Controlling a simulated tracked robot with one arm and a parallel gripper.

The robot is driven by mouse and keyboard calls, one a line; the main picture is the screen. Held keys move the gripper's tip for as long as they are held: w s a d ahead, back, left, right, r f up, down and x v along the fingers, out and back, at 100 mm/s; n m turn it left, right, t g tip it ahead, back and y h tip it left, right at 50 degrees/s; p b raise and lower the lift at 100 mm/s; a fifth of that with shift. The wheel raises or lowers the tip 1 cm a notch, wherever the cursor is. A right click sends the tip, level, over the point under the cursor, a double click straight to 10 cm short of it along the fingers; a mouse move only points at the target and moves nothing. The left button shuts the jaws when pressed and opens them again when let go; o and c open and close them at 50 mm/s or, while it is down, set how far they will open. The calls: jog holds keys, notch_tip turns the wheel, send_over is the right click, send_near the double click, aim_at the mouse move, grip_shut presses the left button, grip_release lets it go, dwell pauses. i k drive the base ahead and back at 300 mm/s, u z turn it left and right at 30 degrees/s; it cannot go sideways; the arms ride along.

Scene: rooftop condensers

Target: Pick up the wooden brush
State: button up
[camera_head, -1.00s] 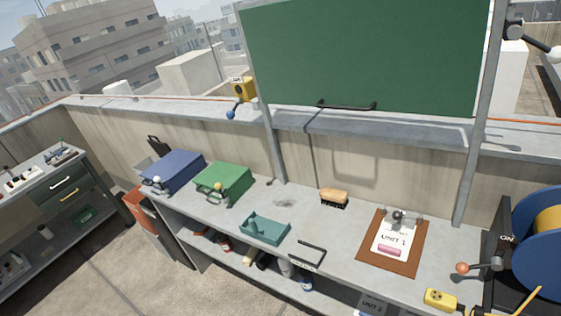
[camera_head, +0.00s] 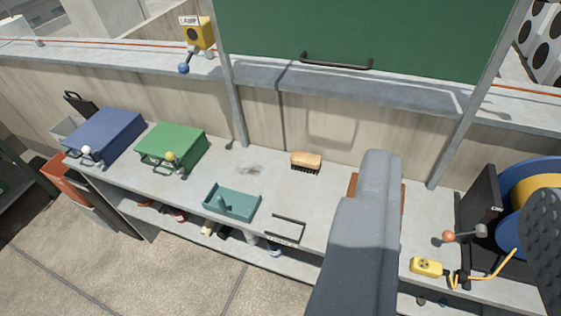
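The wooden brush (camera_head: 306,160) lies on the grey bench top, near the wall behind it. It has a tan wooden back facing up and dark bristles below. My gripper (camera_head: 460,178) shows at the lower right as a grey finger and, at the right edge, a dark textured finger pad. The fingers are wide apart with nothing held between them. The brush is to the left of and beyond the grey finger, apart from it. The grey finger hides most of the brown clipboard (camera_head: 352,184).
A teal tray (camera_head: 222,211), a green case (camera_head: 178,146) and a blue case (camera_head: 108,131) stand left of the brush. A black handle (camera_head: 288,222) is at the bench front. A yellow box (camera_head: 426,267) and blue reel (camera_head: 530,178) are at right. A green board (camera_head: 400,35) overhangs behind.

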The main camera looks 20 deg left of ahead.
aim_at(300, 160)
jog(key=u, duration=0.15)
jog(key=i, duration=1)
jog(key=z, duration=0.1)
